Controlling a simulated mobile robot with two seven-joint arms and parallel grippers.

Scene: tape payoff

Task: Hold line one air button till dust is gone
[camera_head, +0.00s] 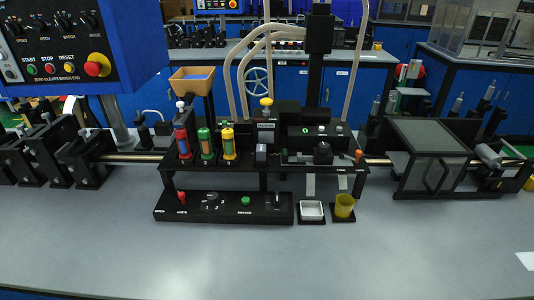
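No gripper of mine shows in the head view. A black station (268,168) stands in the middle of the bench. A low black control box (170,215) in front of it carries a red switch (181,196), a dark dial (211,197) with numbers around it, a green button (245,201) and a dark lever (278,198). The small labels are too blurred to read surely, so I cannot tell which control is the line one air button. Red (183,142), green (205,143) and yellow (228,143) cylinders stand on the station's left. I cannot make out any dust.
A blue panel (125,35) with start, stop and reset buttons and a red knob hangs upper left. A clear-sided box (430,160) stands right. The bench front (240,260) is clear.

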